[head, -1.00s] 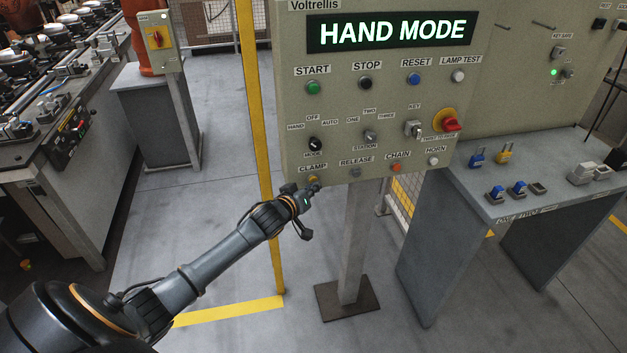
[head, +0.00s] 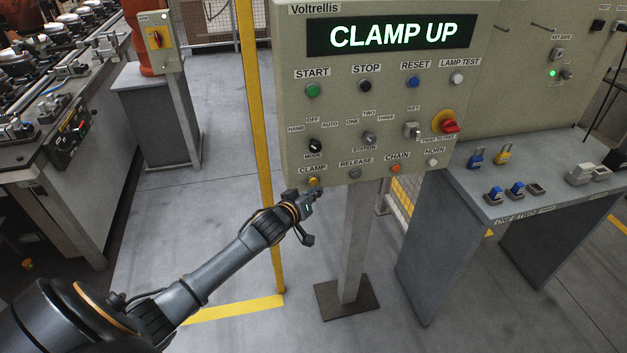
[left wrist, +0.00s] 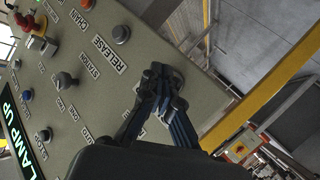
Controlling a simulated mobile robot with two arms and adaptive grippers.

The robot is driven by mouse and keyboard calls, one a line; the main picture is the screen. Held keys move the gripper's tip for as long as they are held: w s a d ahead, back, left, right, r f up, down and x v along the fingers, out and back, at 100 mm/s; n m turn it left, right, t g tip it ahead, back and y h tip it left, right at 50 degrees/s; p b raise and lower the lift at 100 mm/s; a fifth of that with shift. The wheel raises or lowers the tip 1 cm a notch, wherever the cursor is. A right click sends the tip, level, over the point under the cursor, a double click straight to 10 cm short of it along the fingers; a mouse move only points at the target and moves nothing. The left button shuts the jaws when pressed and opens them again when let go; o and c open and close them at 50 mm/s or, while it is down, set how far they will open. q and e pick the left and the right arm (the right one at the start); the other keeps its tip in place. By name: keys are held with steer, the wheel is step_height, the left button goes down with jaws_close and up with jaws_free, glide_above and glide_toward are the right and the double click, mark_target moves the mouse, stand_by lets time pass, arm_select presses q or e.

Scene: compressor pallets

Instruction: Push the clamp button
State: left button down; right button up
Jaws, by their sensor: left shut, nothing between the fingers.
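The yellow clamp button (head: 313,181) sits at the lower left of the control panel (head: 290,110), under the label CLAMP. The panel's display (head: 392,36) reads CLAMP UP. My left gripper (head: 317,191) is shut and empty, just below and in front of the clamp button in the head view, with a small gap showing there. In the left wrist view, my left gripper (left wrist: 160,75) points at the panel, and it hides the clamp button. The release button (left wrist: 121,34) shows beside it. My right gripper is not in view.
The panel also carries a chain button (head: 395,168), a mode knob (head: 315,145) and a red emergency stop (head: 449,126). A yellow post (head: 258,120) stands left of the panel. A grey table (head: 530,205) with padlocks stands at the right. The floor between is open.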

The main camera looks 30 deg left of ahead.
arm_select(q)
steer(key=s+d+p, duration=0.3)
steer(key=s+d, duration=0.1)
steer(key=shift+d, duration=0.15)
stand_by(0.4)
stand_by(0.7)
steer(key=s+d+f+m+g+b, duration=0.1)
steer(key=s+f+g, duration=0.1)
steer(key=s+f, duration=0.65)
steer(key=s+d+f+m+g, duration=0.1)
steer(key=s+f+m+g, duration=0.3)
steer(key=f, duration=0.8)
steer(key=s+d+f+n+g+b, duration=0.1)
steer(key=s+f, duration=0.7)
steer(key=f, duration=0.3)
steer(key=s+d+f+m+g, duration=0.1)
steer(key=s+f, duration=0.4)
steer(key=s, duration=0.5)
steer(key=s+d+f+m+g, duration=0.2)
steer(key=s+f, duration=0.3)
steer(key=s, duration=0.6)
steer(key=s+d+f+m+g+b, duration=0.1)
steer(key=s+d+f+g, duration=0.2)
steer(key=s, duration=0.7)
step_height(320, 180, down, 2)
steer(key=shift+s+d+f+m+g+h, duration=0.1)
steer(key=shift+s+d+m+g+h, duration=0.1)
steer(key=shift+s+m+g+h, duration=0.15)
